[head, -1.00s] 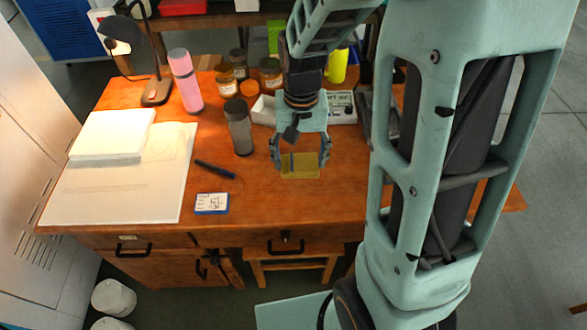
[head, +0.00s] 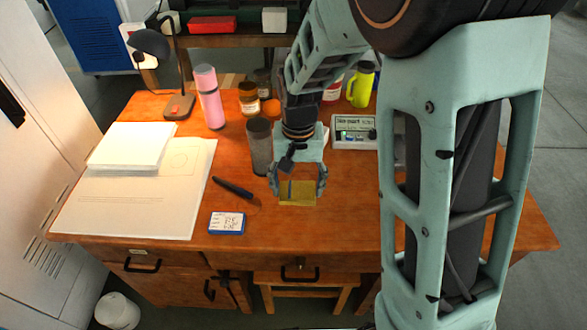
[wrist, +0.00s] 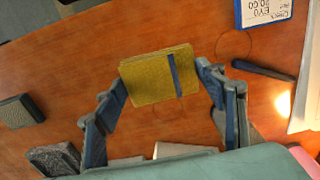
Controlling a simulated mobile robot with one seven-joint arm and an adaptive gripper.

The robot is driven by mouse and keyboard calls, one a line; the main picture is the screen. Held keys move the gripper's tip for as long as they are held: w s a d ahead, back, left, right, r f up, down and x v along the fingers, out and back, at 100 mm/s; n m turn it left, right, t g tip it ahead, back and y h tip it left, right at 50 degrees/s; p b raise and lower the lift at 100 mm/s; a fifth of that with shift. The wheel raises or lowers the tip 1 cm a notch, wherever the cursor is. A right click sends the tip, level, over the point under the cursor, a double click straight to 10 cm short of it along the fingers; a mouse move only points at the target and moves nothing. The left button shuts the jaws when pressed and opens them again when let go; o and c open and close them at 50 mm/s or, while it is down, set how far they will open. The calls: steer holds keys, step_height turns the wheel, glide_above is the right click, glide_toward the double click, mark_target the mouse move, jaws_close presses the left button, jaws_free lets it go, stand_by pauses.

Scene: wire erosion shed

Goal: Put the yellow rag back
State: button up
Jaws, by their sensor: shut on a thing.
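The yellow rag (head: 297,192) is a flat, folded olive-yellow square with a dark blue stripe. My gripper (head: 298,186) is shut on it, fingers at its two sides, over the front middle of the wooden desk (head: 340,220). In the wrist view the rag (wrist: 150,80) sits between the fingertips of my gripper (wrist: 162,82), its striped side towards the right finger. I cannot tell exactly how high it is above the desk top.
A blue-edged card (head: 227,223), a dark pen (head: 233,187) and papers (head: 135,190) lie left of my gripper. A grey cup (head: 260,147), pink bottle (head: 209,97), jars (head: 249,98), yellow bottle (head: 361,85) and boxed instrument (head: 355,131) stand behind. The front right desk top looks clear.

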mark_target(294, 181)
steer(key=w+f, duration=0.1)
steer(key=w+f+b, duration=0.1)
steer(key=f, duration=0.1)
steer(key=shift+w+a+f, duration=0.1)
steer(key=shift+w+a, duration=0.2)
steer(key=shift+a, duration=0.05)
steer(key=shift+w+f+b, duration=0.15)
steer(key=shift+f+b, duration=0.6)
steer(key=shift+f, duration=0.15)
steer(key=shift+w+f+b, duration=0.1)
steer(key=shift+f+b, duration=0.65)
steer(key=shift+f, duration=0.15)
steer(key=shift+f, duration=0.1)
steer(key=shift+f, duration=0.15)
steer(key=o, duration=1.1)
step_height(294, 181, up, 13)
steer(key=shift+f+p, duration=0.2)
steer(key=shift+p, duration=0.75)
